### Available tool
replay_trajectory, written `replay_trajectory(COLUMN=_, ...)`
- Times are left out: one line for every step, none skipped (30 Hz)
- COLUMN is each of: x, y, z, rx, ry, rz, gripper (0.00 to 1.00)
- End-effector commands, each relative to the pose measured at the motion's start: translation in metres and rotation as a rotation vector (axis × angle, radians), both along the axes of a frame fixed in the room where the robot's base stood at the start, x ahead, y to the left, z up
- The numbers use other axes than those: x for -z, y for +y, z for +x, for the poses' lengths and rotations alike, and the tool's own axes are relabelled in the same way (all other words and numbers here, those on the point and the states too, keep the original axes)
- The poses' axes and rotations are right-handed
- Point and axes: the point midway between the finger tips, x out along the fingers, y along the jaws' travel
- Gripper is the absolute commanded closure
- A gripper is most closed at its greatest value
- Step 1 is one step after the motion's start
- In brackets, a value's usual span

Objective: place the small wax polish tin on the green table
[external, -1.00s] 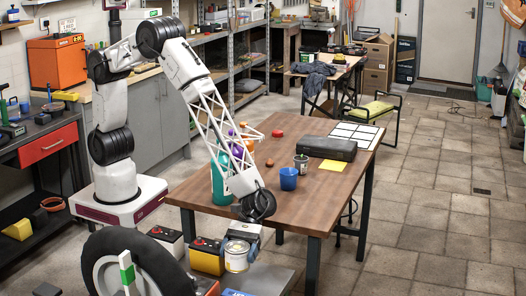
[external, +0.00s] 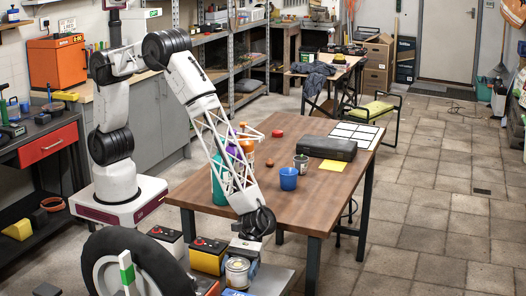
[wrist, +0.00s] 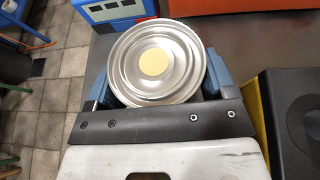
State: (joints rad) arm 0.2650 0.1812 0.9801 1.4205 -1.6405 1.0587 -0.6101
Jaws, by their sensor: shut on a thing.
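The tin (external: 238,272) is a round silver can in the external view. In the wrist view, its ringed metal end (wrist: 157,62) with a pale yellow dot faces the camera. My gripper (external: 243,250) is shut on it, with a blue finger on each side of the rim. In the external view it is low, beside the yellow-and-black battery on the low grey surface. I cannot tell if the tin touches that surface. No clearly green tabletop shows; the nearest table (external: 235,222) has a brown wooden top and dark legs.
The yellow-and-black battery (external: 207,258) stands left of the tin, with a large tyre (external: 108,252) further left. Bottles, a blue cup (external: 288,179), a small can (external: 301,163) and a black case (external: 326,147) stand on the brown table. Its front right is clear.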

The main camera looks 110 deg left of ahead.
Motion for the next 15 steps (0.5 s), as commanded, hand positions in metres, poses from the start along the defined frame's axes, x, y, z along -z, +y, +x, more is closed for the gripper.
replay_trajectory(x=0.0031, y=-0.0001, z=0.0004, rx=0.0, ry=0.0, rz=0.0, gripper=0.56)
replay_trajectory(x=0.0043, y=-0.0001, z=0.0004, rx=0.0, ry=0.0, rz=0.0, gripper=0.56)
replay_trajectory(x=0.0053, y=-0.0002, z=0.0003, rx=0.0, ry=-0.001, rz=0.0, gripper=0.56)
replay_trajectory(x=0.0055, y=-0.0001, z=0.0003, rx=0.0, ry=-0.001, rz=0.0, gripper=0.56)
replay_trajectory(x=0.0055, y=-0.0002, z=0.0003, rx=0.0, ry=-0.001, rz=0.0, gripper=0.56)
replay_trajectory(x=0.0054, y=-0.0001, z=0.0003, rx=0.0, ry=-0.001, rz=0.0, gripper=0.56)
replay_trajectory(x=0.0054, y=-0.0001, z=0.0003, rx=0.0, ry=-0.001, rz=0.0, gripper=0.56)
replay_trajectory(x=0.0053, y=0.0, z=0.0003, rx=0.0, ry=-0.001, rz=-0.001, gripper=0.56)
replay_trajectory(x=0.0054, y=-0.0001, z=0.0002, rx=0.0, ry=-0.001, rz=0.0, gripper=0.56)
replay_trajectory(x=0.0053, y=0.0, z=0.0003, rx=0.0, ry=-0.001, rz=-0.001, gripper=0.56)
replay_trajectory(x=0.0055, y=-0.0001, z=0.0002, rx=0.0, ry=-0.001, rz=0.0, gripper=0.56)
replay_trajectory(x=0.0059, y=-0.0001, z=0.0002, rx=0.0, ry=-0.001, rz=0.0, gripper=0.56)
replay_trajectory(x=0.0065, y=-0.0001, z=0.0001, rx=0.0, ry=-0.001, rz=0.0, gripper=0.56)
replay_trajectory(x=0.0072, y=0.0, z=0.0002, rx=0.0, ry=-0.001, rz=0.0, gripper=0.56)
replay_trajectory(x=0.0081, y=-0.0001, z=0.0001, rx=0.0, ry=-0.001, rz=0.0, gripper=0.56)
